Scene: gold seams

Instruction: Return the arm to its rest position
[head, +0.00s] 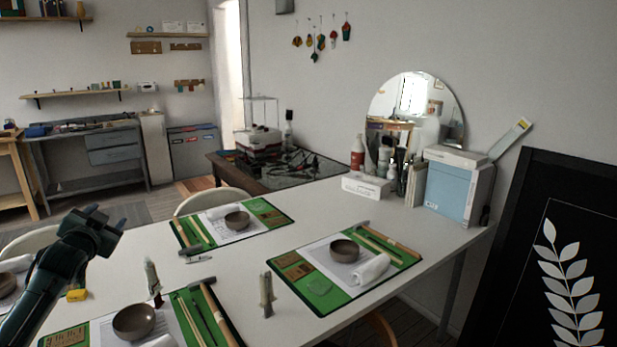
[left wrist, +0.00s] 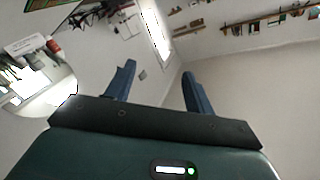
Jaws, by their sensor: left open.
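My left gripper (head: 104,216) is raised at the left of the head view, in front of the table's left end. Its two blue fingers are apart, with nothing between them. In the left wrist view the open fingers (left wrist: 158,88) point at bare wall and the upper part of the room. The left arm reaches up from the lower left corner of the head view. My right gripper is in neither view.
A white table (head: 335,218) holds several green mats (head: 320,290) with brown bowls (head: 345,250), rolled cloths and wooden tools. Two small upright tubes (head: 267,295) stand between mats. A blue-white box (head: 455,190) and a round mirror (head: 440,105) stand at the back. A black board (head: 525,230) leans at right.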

